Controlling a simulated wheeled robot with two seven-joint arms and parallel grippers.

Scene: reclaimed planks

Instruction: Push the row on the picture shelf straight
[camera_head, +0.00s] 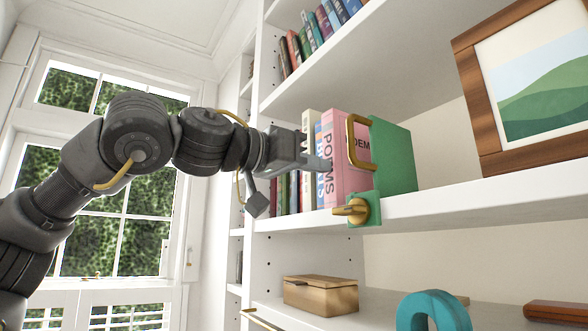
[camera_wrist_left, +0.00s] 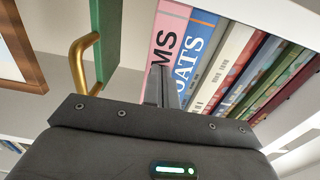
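A row of upright books stands on the white shelf (camera_head: 470,205). At its right end is a pink book (camera_head: 350,185) lettered POEMS, then a blue book (camera_head: 319,190) and a cream book (camera_head: 308,125); darker books follow. A green bookend (camera_head: 395,155) with a brass handle (camera_head: 352,140) stands beside the pink book. My left gripper (camera_head: 318,163) has its fingers together, pointing at the spines. In the left wrist view the fingertips (camera_wrist_left: 161,82) overlap the pink book (camera_wrist_left: 170,35) and blue book (camera_wrist_left: 193,60); I cannot tell whether they touch. My right gripper is out of view.
A brass clamp knob (camera_head: 352,210) sticks out at the shelf's front edge. A wood-framed picture (camera_head: 487,110) stands to the right. More books (camera_head: 318,30) are on the shelf above. A wooden box (camera_head: 320,295) and a teal ring-shaped object (camera_head: 432,305) are below.

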